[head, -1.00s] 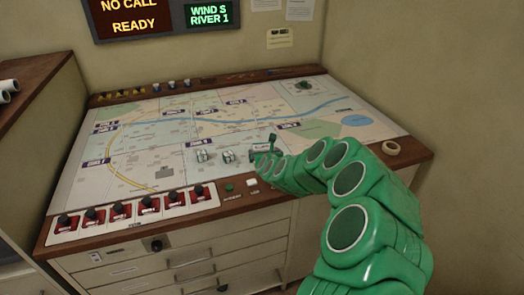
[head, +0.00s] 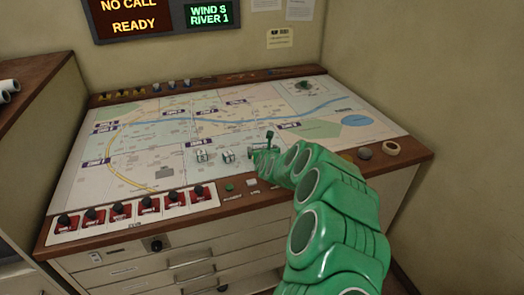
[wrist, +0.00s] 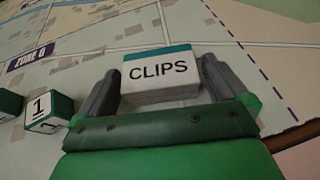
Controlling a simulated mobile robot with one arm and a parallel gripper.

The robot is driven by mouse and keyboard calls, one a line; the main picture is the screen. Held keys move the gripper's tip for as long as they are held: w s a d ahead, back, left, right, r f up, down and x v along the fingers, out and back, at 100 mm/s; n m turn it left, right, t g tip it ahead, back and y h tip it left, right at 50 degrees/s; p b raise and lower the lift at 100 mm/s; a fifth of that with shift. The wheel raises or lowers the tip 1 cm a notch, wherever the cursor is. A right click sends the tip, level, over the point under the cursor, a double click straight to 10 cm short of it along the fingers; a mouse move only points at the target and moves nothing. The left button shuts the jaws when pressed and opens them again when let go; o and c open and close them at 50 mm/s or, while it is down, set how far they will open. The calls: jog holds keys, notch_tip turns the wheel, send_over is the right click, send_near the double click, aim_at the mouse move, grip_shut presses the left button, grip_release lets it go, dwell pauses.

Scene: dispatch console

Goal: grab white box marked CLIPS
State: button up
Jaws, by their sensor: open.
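The white box marked CLIPS (wrist: 160,72) has a teal band along its far top edge. In the wrist view it lies on the map between the two grey fingers of my gripper (wrist: 158,85). The fingers are open, one on each side of the box; I cannot tell whether either touches it. In the head view my gripper (head: 262,146) is low over the right front part of the map, and my green hand hides most of the box.
Two small green-and-white blocks (head: 201,155) (head: 228,156) stand left of my gripper; one, marked 1, shows in the wrist view (wrist: 47,113). Red switches (head: 120,207) line the front left edge. A tape roll (head: 391,148) and a grey round object (head: 365,153) lie at right.

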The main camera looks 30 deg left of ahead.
jog(key=c, duration=0.9)
jog(key=shift+r, duration=0.15)
